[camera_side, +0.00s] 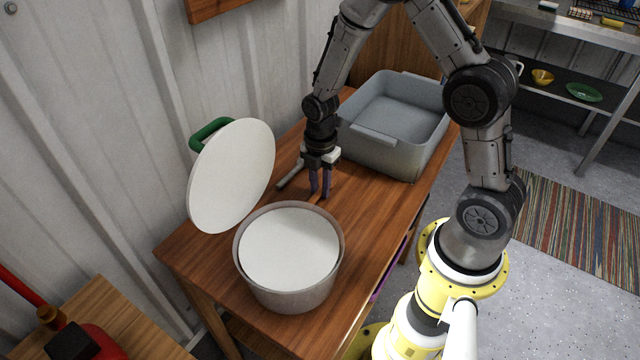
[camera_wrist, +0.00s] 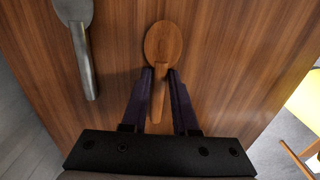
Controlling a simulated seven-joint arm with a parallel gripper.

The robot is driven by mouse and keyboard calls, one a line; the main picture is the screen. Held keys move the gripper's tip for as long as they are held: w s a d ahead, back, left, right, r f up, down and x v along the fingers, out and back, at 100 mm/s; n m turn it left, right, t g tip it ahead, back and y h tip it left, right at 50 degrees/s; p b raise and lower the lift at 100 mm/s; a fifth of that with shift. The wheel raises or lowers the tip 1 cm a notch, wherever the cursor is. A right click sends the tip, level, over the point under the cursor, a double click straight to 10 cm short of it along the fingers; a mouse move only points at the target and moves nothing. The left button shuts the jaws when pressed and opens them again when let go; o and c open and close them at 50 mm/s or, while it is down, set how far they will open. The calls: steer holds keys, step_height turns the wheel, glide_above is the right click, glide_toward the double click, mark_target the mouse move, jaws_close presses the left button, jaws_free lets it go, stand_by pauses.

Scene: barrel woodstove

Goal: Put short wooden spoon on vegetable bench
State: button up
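The short wooden spoon (camera_wrist: 163,42) lies on the brown wooden table (camera_side: 185,254). Its round bowl points away from my gripper in the wrist view. My gripper (camera_wrist: 160,72) is low over the table, pointing down, with one dark finger on each side of the spoon's handle. The fingers look open, with a narrow gap beside the handle. In the side view my gripper (camera_side: 320,192) stands between the pot and the grey tub and mostly hides the spoon. I cannot tell which surface is the vegetable bench.
A grey metal utensil (camera_wrist: 82,45) lies left of the wooden spoon. A large pot (camera_side: 290,292), a tilted white round lid (camera_side: 232,175) with a green handle and a grey tub (camera_side: 385,150) crowd the table. Another wooden surface (camera_side: 110,310) is at lower left, a metal shelf (camera_side: 600,30) at upper right.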

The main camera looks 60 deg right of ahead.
mark_target(320, 190)
steer(key=shift+o, duration=1.4)
steer(key=shift+r, duration=0.1)
step_height(320, 190, up, 12)
steer(key=s+a+r+m+t, duration=0.2)
steer(key=s+r+m, duration=0.4)
steer(key=s+m, duration=0.3)
steer(key=s+a+r+m+t, duration=0.2)
steer(key=s+r+m+t, duration=0.1)
steer(key=s+r+m, duration=0.4)
steer(key=shift+s+r+m+t, duration=0.3)
steer(key=shift+s+m, duration=0.7)
steer(key=shift+s, duration=0.05)
steer(key=shift+a, duration=0.1)
